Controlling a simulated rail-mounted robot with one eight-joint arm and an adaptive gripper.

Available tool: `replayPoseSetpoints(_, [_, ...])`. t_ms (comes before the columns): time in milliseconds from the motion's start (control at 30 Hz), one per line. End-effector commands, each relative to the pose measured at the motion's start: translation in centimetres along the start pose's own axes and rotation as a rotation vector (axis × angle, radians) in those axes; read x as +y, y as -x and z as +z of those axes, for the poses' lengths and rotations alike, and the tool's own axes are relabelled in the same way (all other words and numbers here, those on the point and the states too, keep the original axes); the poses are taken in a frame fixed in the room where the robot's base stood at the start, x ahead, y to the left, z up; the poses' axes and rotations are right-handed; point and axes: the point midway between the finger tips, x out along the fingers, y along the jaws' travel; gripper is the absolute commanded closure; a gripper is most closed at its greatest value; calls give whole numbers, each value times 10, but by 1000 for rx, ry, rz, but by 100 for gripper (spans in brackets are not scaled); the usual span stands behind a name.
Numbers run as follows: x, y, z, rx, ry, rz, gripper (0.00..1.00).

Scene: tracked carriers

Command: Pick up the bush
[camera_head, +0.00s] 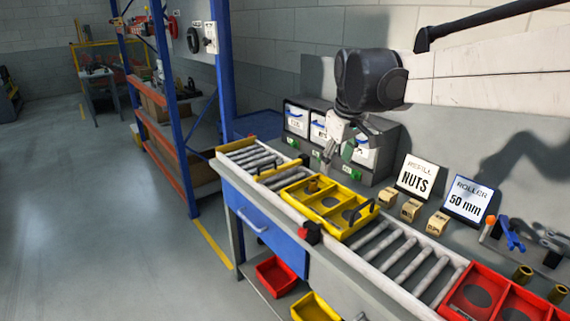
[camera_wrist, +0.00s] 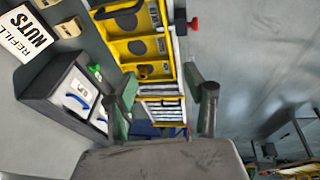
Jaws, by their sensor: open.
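A small brass-brown bush (camera_head: 313,185) stands in the far compartment of the yellow carrier (camera_head: 345,232) on the roller track. It seems to show as a brownish piece (camera_wrist: 146,70) in the yellow carrier (camera_wrist: 158,16) in the wrist view. Two more brass bushes (camera_head: 522,274) (camera_head: 557,293) stand at the far right, beyond the red carrier. My gripper (camera_head: 341,152) is open and empty, raised in front of the grey bin unit and apart from the carrier. In the wrist view its two fingers (camera_wrist: 165,92) stand wide apart, with the track between them.
The grey bin unit (camera_head: 318,103) stands close behind my gripper. Cardboard boxes (camera_head: 411,210) and signs reading NUTS (camera_head: 415,178) and ROLLER 50 mm (camera_head: 467,199) line the back. A red carrier (camera_head: 474,290) is at right. Bare rollers (camera_head: 398,262) lie between the carriers. A blue rack post (camera_head: 222,70) rises at left.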

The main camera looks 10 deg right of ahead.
Motion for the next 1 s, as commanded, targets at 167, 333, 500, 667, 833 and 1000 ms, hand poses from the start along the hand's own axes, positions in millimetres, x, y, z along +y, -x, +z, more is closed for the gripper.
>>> replayPoseSetpoints(167, [28,-16,-48,-50,103,-34,52])
replayPoseSetpoints(333, [51,-39,-85,-94,203,-71,52])
replayPoseSetpoints(500, [70,-69,-118,-136,301,-112,52])
replayPoseSetpoints(667, [85,-102,-143,-170,392,-155,52])
replayPoseSetpoints(833, [95,-134,-160,-197,470,-194,52])
replayPoseSetpoints(1000, [99,-152,-168,-212,516,-218,52])
